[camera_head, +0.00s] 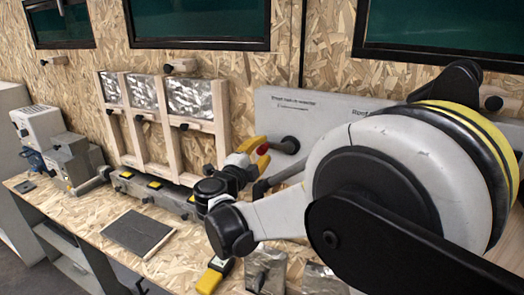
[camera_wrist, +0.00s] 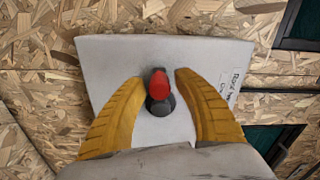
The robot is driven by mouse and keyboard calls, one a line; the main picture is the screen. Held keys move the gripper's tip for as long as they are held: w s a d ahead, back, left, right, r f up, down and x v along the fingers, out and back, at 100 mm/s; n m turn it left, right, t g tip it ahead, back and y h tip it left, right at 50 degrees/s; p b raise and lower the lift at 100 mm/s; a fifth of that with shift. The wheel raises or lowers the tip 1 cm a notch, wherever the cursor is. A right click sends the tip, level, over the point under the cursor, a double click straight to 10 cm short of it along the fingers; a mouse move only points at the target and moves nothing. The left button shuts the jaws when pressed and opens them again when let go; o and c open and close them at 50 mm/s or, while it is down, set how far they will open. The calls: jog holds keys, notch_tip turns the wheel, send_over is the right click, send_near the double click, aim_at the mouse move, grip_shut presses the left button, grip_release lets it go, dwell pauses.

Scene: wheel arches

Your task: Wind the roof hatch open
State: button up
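A pale grey panel (camera_head: 325,104) on the chipboard wall carries lettering starting "Roof"; it also shows in the wrist view (camera_wrist: 105,62). A dark crank hub (camera_head: 290,144) sticks out of it, with a red knob (camera_head: 262,149) toward my gripper (camera_head: 257,153). In the wrist view the red knob (camera_wrist: 158,83) stands between the two yellow fingers of my gripper (camera_wrist: 160,77), with a dark round part (camera_wrist: 161,104) just below it. The fingers are apart, with a visible gap on both sides of the knob. My arm hides the panel's right part in the head view.
A chipboard bench (camera_head: 95,208) runs below, with a dark mat (camera_head: 138,232), a grey vise-like device (camera_head: 75,160) and silvery packets (camera_head: 265,270). A wooden rack (camera_head: 170,150) with foil panels stands left of my gripper. Dark-framed windows (camera_head: 200,22) are above.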

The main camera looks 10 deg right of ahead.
dwell(0.3)
jog(key=v, duration=1.2)
